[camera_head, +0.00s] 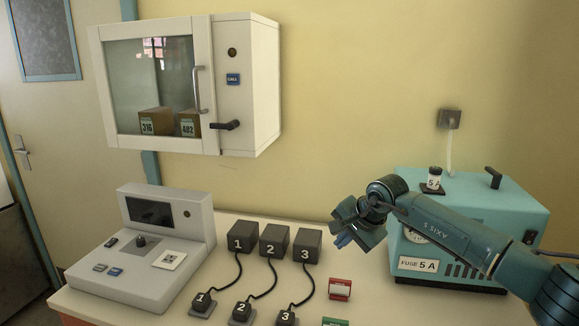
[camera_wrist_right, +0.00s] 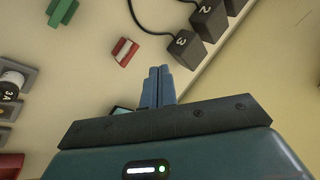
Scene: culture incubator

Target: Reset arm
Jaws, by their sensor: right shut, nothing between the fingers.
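My right arm comes in from the right in the head view, and its gripper (camera_head: 345,238) is above the table, to the right of the box numbered 3 (camera_head: 307,246). The right wrist view shows the gripper's blue fingers (camera_wrist_right: 158,84) pressed together, with nothing between them. The fingers are apart from the boxes and the red block. My left gripper is not in view.
A teal machine (camera_head: 466,215) labelled FUSE 5 A stands behind my right arm. A white wall cabinet (camera_head: 190,82) holds boxes. A grey console (camera_head: 146,252) is at left. A red block (camera_head: 340,289) and numbered plugs (camera_head: 242,309) lie at the table's front.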

